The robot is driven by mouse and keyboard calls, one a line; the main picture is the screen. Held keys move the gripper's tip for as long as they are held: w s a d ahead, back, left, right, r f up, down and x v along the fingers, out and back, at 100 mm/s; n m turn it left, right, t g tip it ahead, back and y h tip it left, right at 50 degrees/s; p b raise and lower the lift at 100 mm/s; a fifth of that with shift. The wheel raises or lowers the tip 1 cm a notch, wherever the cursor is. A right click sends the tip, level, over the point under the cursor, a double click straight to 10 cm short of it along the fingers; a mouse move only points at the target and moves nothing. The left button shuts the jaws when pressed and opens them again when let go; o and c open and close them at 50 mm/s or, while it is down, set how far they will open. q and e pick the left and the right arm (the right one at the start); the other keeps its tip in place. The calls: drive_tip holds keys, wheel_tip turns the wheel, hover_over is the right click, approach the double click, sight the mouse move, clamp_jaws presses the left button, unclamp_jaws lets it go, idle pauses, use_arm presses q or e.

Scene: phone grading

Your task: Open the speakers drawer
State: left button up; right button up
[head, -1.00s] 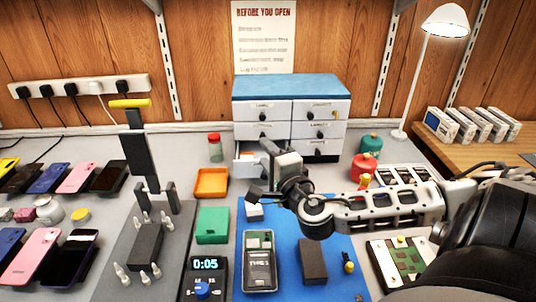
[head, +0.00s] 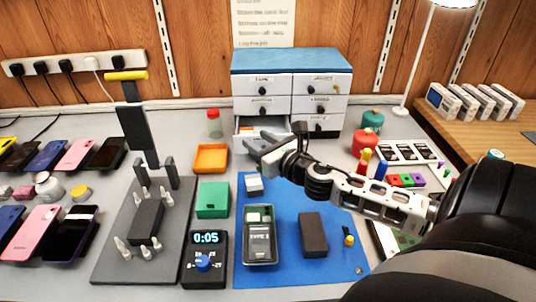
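A white cabinet (head: 291,96) with a blue top stands at the back wall with two columns of small drawers. The labels are too small for me to read surely, so I cannot tell which one says speakers. The bottom-left drawer (head: 246,127) is pulled out, with something orange inside. Its front is partly hidden by my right gripper. My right gripper (head: 260,141) is just in front of this drawer, fingers apart and pointing toward it. I see nothing between the fingers; whether they touch the drawer is unclear. The other drawers look shut. My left gripper is not in view.
An orange tray (head: 211,158), a green box (head: 212,199) and a red-lidded jar (head: 214,124) stand left of the drawer. A blue mat (head: 285,268) with a phone (head: 260,236) lies in front. Red and green bottles (head: 366,143) stand right.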

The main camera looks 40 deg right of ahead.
drive_tip(key=d+f+m, duration=0.1)
drive_tip(key=m, duration=0.2)
drive_tip(key=s+d+f+m+y, duration=0.1)
drive_tip(key=f+m, duration=0.1)
drive_tip(key=m, duration=0.1)
drive_tip(key=s+d+f+m, duration=0.1)
drive_tip(key=m, duration=0.2)
drive_tip(key=shift+f+y, duration=0.2)
drive_tip(key=shift+y, duration=0.1)
drive_tip(key=s+f+m, duration=0.1)
drive_tip(key=m, duration=0.1)
drive_tip(key=s+d+f+m, duration=0.1)
drive_tip(key=m, duration=0.1)
drive_tip(key=s+d+m+y, duration=0.1)
drive_tip(key=m, duration=0.2)
drive_tip(key=shift+s+f+t+b, duration=0.3)
drive_tip(key=shift+f+t+b, duration=0.1)
drive_tip(key=w, duration=0.7)
drive_tip(key=shift+w+a, duration=0.15)
drive_tip(key=shift+a, duration=0.15)
clamp_jaws()
